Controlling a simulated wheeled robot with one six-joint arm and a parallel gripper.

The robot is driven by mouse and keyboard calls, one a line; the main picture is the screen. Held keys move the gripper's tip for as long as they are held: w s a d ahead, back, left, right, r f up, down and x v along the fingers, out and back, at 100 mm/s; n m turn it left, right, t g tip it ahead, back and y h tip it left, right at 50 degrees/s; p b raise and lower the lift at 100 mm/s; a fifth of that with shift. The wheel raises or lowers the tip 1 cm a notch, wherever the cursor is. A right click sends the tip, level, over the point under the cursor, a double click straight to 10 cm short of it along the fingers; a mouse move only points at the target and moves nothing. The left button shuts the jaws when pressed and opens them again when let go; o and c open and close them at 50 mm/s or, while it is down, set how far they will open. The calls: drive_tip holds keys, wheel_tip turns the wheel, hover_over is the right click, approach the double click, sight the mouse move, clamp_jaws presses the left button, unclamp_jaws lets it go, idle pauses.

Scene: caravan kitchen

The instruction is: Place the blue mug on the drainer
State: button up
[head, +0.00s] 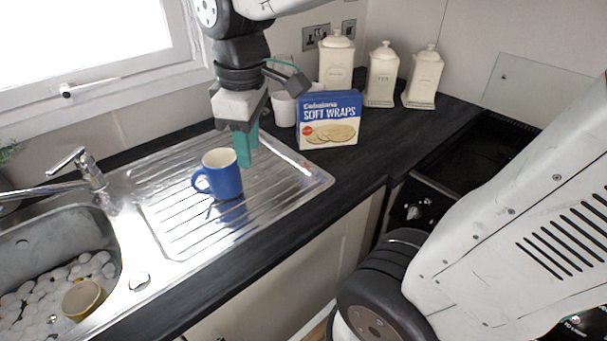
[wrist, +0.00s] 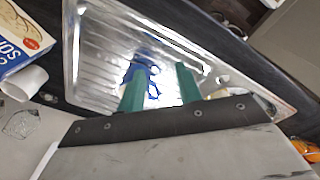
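The blue mug (head: 226,182), white inside, stands upright on the ribbed metal drainer (head: 285,183), its handle to the left in the head view. My gripper (head: 246,150), with green fingers, points down just behind and to the right of the mug. In the wrist view, the gripper (wrist: 160,88) has its fingers apart with a gap between them. Part of the blue mug (wrist: 140,72) shows beyond and between the fingers, partly hidden by the left finger. I cannot tell whether a finger touches the mug.
A soft wraps box (head: 329,121), white cups (head: 284,108) and several cream canisters (head: 382,75) stand behind on the dark counter. At left are the tap (head: 88,170) and a sink holding white pebble-like pieces and a yellow cup (head: 83,299). The drainer around the mug is clear.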

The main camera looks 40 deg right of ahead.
drive_tip(key=s+d+f+m, duration=0.2)
drive_tip(key=s+m, duration=0.6)
drive_tip(key=s, duration=0.3)
drive_tip(key=shift+d, duration=0.25)
